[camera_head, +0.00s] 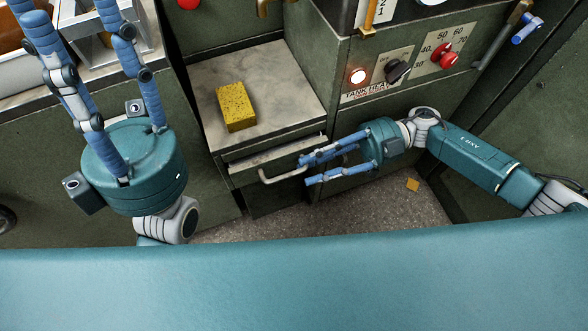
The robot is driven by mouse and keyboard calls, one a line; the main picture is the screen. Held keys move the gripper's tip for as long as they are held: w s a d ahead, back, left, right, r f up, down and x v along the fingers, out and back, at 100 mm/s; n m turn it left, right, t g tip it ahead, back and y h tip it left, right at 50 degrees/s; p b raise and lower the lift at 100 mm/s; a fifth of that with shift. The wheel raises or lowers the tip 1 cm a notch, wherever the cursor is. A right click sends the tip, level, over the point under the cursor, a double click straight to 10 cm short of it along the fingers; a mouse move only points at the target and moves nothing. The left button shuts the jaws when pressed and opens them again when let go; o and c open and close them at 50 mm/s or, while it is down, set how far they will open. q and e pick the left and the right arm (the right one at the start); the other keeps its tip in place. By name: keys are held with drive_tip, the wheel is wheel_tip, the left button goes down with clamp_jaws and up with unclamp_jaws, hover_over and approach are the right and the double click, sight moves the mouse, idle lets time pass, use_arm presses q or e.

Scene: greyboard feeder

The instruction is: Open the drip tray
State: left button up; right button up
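The drip tray (242,176) is a shallow drawer front with a pale upper edge, under a metal-topped cabinet in the middle of the view. Its bar handle (270,179) sticks out towards me. My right gripper (304,171) reaches in from the right at the handle's right part. Its blue fingers are apart, one higher and one lower. They overlap the handle in the picture, and I cannot tell whether they touch it. My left gripper (76,22) is raised at the far left with its fingers spread and its tips at the top edge of the view.
A yellow sponge (235,106) lies on the metal top (285,85). A control panel with a lit red lamp (358,76), a black knob (397,70) and a red knob (446,56) stands behind my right gripper. A small orange piece (413,185) lies on the floor.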

drive_tip(key=shift+x, duration=2.2)
drive_tip(key=shift+c, duration=0.6)
clamp_jaws()
